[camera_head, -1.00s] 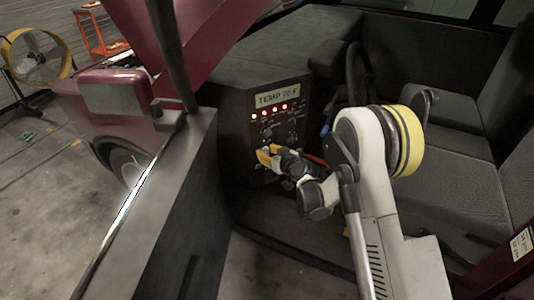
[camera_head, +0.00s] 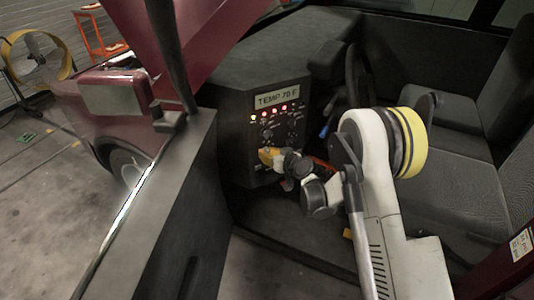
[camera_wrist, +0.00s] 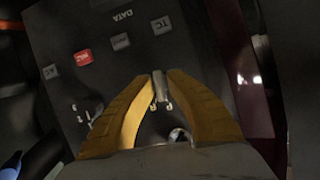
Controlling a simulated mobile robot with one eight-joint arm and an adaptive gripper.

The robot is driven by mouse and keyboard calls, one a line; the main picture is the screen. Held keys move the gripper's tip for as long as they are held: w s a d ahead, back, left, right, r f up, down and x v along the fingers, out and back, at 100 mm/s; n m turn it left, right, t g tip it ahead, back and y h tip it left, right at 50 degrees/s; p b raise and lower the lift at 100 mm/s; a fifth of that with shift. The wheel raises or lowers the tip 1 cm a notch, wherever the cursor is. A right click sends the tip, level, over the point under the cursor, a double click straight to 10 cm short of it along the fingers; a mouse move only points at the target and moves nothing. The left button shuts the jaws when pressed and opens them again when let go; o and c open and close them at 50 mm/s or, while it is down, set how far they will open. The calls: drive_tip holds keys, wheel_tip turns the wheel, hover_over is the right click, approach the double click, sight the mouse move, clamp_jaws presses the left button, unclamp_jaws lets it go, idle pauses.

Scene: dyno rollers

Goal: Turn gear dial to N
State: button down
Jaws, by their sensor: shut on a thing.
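The dark control panel (camera_head: 255,120) stands in the open cab with a lit "TEMP 70 F" display (camera_head: 277,98) and a row of red lights. My gripper (camera_head: 266,155) has yellow fingers and is at the panel's lower part. In the wrist view, the fingertips (camera_wrist: 160,82) are shut on a small grey metal knob (camera_wrist: 161,90), which appears to be the gear dial. My fingers and wrist hide the rest of the dial in the head view.
Square buttons, one red (camera_wrist: 83,56), lie just beyond my fingertips. Dark dials (camera_head: 267,132) sit above my gripper. The black door (camera_head: 175,210) is at left, the grey seats (camera_head: 450,170) at right.

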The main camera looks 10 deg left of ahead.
drive_tip(key=m+g+y, duration=0.1)
drive_tip(key=m+y, duration=0.1)
drive_tip(key=m, duration=0.2)
drive_tip(key=shift+w+y, duration=0.1)
drive_tip(key=shift+y, duration=0.2)
drive_tip(key=m+y, duration=0.2)
drive_tip(key=m, duration=0.2)
drive_tip(key=shift+f+m, duration=0.1)
drive_tip(key=shift+m, duration=0.2)
drive_tip(key=shift+y, duration=0.3)
drive_tip(key=c, duration=1.5)
unclamp_jaws()
drive_tip(key=shift+a, duration=0.1)
drive_tip(key=v, duration=1.2)
